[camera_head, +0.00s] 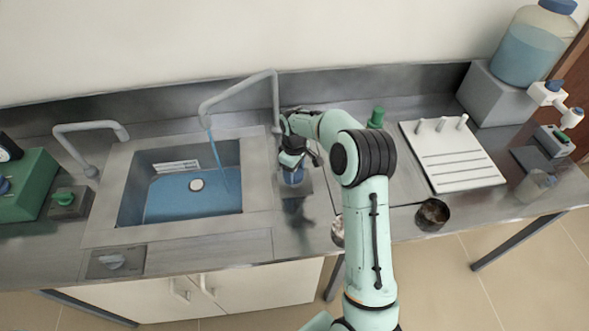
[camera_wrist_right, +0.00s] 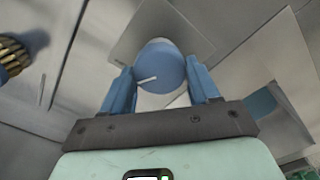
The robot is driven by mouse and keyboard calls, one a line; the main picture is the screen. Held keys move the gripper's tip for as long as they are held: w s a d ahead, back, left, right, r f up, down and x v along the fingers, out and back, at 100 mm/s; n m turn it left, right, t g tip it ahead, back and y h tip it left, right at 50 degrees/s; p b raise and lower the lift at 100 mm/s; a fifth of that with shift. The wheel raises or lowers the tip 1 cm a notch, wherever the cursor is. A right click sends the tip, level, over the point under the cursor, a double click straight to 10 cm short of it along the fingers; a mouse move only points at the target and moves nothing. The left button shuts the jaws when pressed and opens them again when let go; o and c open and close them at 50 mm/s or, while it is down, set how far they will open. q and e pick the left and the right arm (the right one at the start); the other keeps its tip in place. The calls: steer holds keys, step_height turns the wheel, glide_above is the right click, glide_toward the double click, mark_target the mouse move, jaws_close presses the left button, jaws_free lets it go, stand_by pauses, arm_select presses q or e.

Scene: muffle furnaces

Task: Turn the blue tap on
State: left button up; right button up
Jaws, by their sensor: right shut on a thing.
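The blue tap knob (camera_wrist_right: 160,66) is a round blue cap with a white pointer line, seen close up in the right wrist view. My right gripper (camera_wrist_right: 163,88) has its two blue fingers on either side of the knob and is shut on it. In the head view the right gripper (camera_head: 292,172) is at the knob, right of the sink, and mostly covers it. A grey spout (camera_head: 240,88) arches over the sink (camera_head: 262,200), and a thin blue stream (camera_head: 212,150) falls from it into the basin. My left gripper is not in view.
A second spout (camera_head: 90,127) with a green knob (camera_head: 64,197) stands left of the sink. A white rack (camera_head: 460,170), a dark cup (camera_head: 432,214) and a large bottle (camera_head: 530,50) are to the right. A grey wall strip runs behind the counter.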

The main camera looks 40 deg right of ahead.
steer(key=n, duration=1.2)
steer(key=shift+n+p, duration=0.3)
stand_by(0.4)
steer(key=o, duration=1.1)
steer(key=shift+c, duration=0.2)
step_height(320, 180, up, 14)
steer(key=shift+f, duration=0.25)
